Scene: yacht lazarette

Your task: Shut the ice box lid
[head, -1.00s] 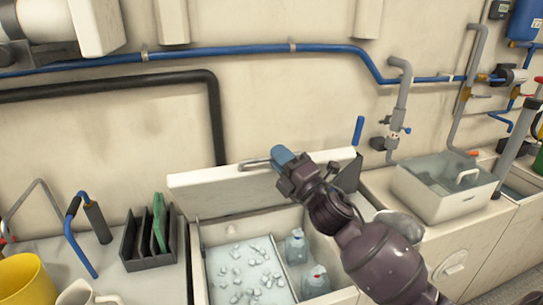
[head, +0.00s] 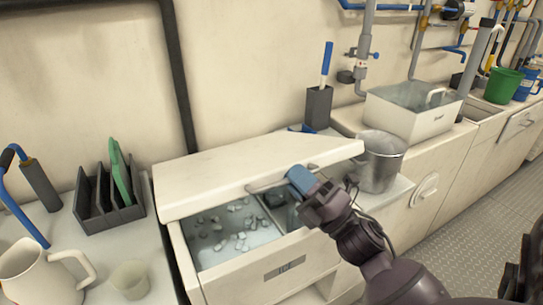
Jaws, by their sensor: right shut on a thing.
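The ice box lid (head: 240,168) is white and hinged at the back. It slants low over the ice box (head: 215,283), with a gap at the front. Through the gap I see ice cubes in pale water, a divider and part of a container on the right, mostly hidden by the lid. My right gripper (head: 301,181) is at the lid's front edge, shut on the grey bar handle (head: 266,186) at a blue part. My left gripper is not in view.
A grey metal bucket (head: 380,163) stands close to the lid's right end. A dark rack (head: 104,203) with a green board stands left of the box, near a white jug (head: 38,275) and a cup (head: 131,279). A dark holder (head: 318,107) with a blue-handled tool stands behind.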

